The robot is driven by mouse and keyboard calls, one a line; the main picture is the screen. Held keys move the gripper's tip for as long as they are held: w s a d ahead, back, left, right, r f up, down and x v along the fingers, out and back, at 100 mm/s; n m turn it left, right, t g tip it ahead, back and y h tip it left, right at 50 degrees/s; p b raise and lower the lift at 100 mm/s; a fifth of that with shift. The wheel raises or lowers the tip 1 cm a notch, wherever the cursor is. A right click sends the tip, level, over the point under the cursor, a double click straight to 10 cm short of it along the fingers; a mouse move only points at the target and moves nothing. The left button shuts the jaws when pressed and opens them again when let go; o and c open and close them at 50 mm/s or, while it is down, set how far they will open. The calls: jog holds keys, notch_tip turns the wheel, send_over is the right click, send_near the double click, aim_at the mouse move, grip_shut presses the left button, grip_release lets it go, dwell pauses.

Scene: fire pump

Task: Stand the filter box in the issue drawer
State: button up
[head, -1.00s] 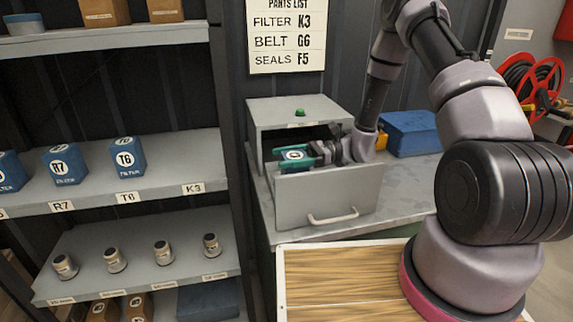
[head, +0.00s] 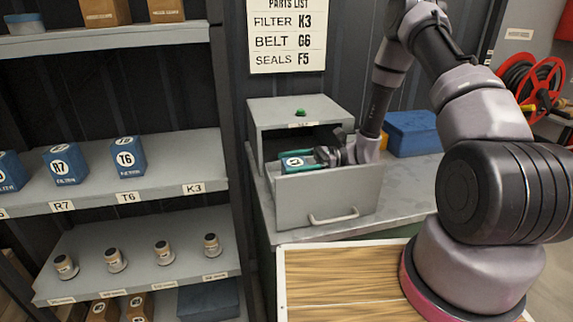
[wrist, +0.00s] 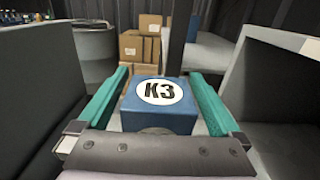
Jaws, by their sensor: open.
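The filter box (wrist: 160,108) is blue with a white round K3 label and sits between the teal fingers of my gripper (wrist: 158,100) in the wrist view. My gripper is open, with one finger along each side of the box. A narrow gap shows at the left finger; contact on the right is unclear. In the head view, the box (head: 294,161) and my gripper (head: 303,164) are inside the pulled-out issue drawer (head: 325,197), behind its front panel. The box looks upright; its base is hidden there.
The drawer's grey cabinet (head: 297,112) stands on a metal bench beside a blue bin (head: 412,134). A shelf (head: 165,182) at left holds several blue filter boxes; its K3 spot is empty. A parts list (head: 286,35) on the wall reads filter K3.

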jog(key=w+d, duration=0.2)
jog(key=d, duration=0.8)
jog(key=s+d+r+n+t+h, duration=0.3)
jog(key=s+r+n+h, duration=0.1)
jog(key=r, duration=0.7)
jog(key=s+d+r+n+t+h, duration=0.3)
jog(key=s+r+h, duration=0.3)
jog(key=r, duration=0.5)
jog(key=s+d+r+n+t+h, duration=0.4)
jog(key=s+r, duration=0.4)
jog(key=r, duration=0.3)
jog(key=shift+s+n+t+h, duration=0.2)
jog(key=shift+n+t+h, duration=0.1)
jog(key=shift+h, duration=0.5)
jog(key=shift+r, duration=0.1)
